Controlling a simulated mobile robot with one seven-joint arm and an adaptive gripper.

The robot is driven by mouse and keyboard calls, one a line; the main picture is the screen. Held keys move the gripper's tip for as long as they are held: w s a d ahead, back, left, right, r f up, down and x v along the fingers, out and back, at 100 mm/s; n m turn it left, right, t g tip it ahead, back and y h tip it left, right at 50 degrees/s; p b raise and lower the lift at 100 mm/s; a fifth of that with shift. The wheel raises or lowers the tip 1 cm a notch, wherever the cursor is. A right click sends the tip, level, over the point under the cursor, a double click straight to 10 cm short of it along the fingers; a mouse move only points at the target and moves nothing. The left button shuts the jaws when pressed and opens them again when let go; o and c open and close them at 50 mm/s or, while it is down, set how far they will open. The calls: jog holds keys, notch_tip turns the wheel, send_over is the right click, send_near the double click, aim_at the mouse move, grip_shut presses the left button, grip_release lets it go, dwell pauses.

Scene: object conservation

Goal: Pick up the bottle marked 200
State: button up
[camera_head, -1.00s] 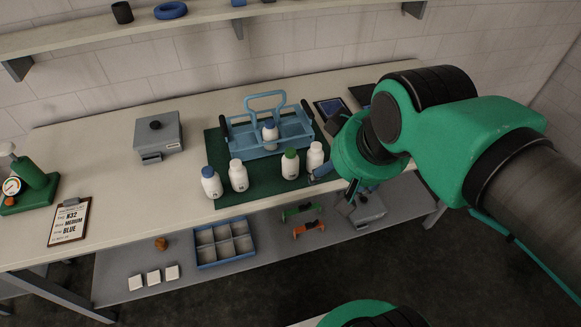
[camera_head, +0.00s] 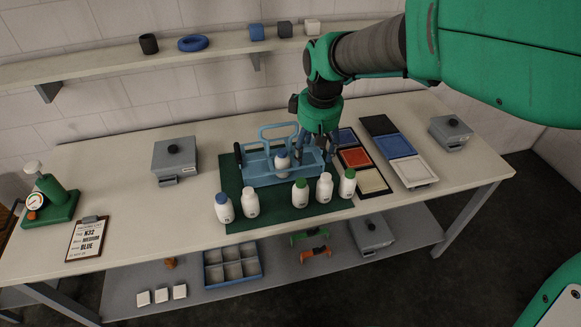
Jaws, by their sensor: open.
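Several white bottles stand upright in a row on the dark green mat (camera_head: 232,180). From left they are a blue-capped bottle (camera_head: 224,209), a white-capped bottle (camera_head: 250,203), a green-capped bottle (camera_head: 300,194), a white-capped bottle (camera_head: 324,188) and a green-capped bottle (camera_head: 348,185). The bottle marks are too small to read, so I cannot tell which is 200. My gripper (camera_head: 314,158) is open and points down at the carrier's right end, behind the row. It holds no bottle.
Framed trays (camera_head: 396,146) and grey boxes (camera_head: 175,160) (camera_head: 451,132) stand on the table. A clipboard (camera_head: 87,240) and green gauge device (camera_head: 50,203) are at left. A blue divided bin (camera_head: 232,267) sits on the lower shelf. The wall shelf (camera_head: 100,69) runs behind.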

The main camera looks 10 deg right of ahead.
aim_at(301, 181)
jog(key=w+f+n+g+p, duration=0.2)
jog(key=w+f+n, duration=0.1)
jog(key=w+f, duration=0.8)
jog(key=shift+d+f+p, duration=0.15)
jog(key=shift+f+p, duration=0.2)
jog(key=shift+f, duration=0.1)
jog(key=shift+f, duration=0.1)
jog(key=shift+f, duration=4.2)
jog(key=shift+f, duration=0.1)
jog(key=shift+s+d+f, duration=0.1)
jog(key=shift+f, duration=2.4)
